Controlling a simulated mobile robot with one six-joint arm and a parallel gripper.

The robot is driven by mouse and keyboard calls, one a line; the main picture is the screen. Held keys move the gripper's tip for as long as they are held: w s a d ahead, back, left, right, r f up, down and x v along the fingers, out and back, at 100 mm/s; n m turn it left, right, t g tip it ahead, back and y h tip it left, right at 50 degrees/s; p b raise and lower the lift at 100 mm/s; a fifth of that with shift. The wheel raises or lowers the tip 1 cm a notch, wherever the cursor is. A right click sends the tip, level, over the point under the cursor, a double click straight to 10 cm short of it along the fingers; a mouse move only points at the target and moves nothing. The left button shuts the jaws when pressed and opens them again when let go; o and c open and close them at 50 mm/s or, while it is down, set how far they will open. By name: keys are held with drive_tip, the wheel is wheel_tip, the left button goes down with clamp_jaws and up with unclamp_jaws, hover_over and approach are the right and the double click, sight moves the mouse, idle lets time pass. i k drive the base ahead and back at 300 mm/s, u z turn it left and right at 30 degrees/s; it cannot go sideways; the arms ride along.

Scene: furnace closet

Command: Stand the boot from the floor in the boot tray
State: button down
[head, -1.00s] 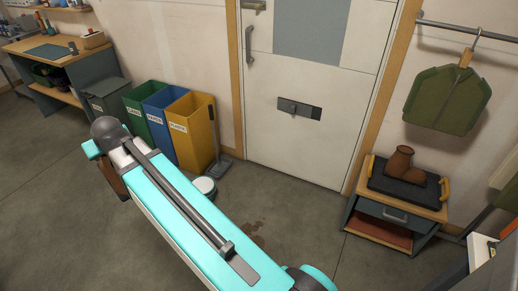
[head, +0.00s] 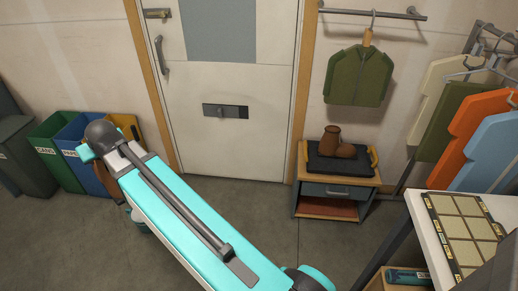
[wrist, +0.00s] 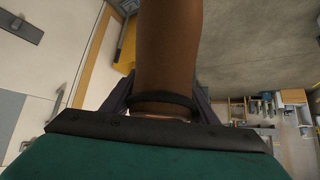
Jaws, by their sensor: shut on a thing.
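My gripper (wrist: 161,104) is shut on a brown boot (wrist: 168,45), which fills the upper middle of the wrist view between the two fingers. In the head view a bit of the held boot (head: 107,180) shows beside the end of my arm, which hides most of it and the gripper. The boot tray (head: 318,164) is dark, with yellow handles, and sits on top of a small bench right of the door. Another brown boot (head: 331,139) stands upright in it. My gripper is far left of the tray.
The bench (head: 336,191) has a drawer and a low shelf. A green jacket (head: 358,75) hangs above it. A table (head: 430,225) with a gridded board is at the lower right, near hanging coats. Sorting bins (head: 52,145) stand at the left. The floor before the door is clear.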

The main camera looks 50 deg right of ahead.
sight(339, 167)
drive_tip(key=z, duration=0.7)
drive_tip(key=i, duration=0.95)
drive_tip(key=z, duration=0.1)
drive_tip(key=k, duration=0.85)
drive_tip(key=u, duration=0.1)
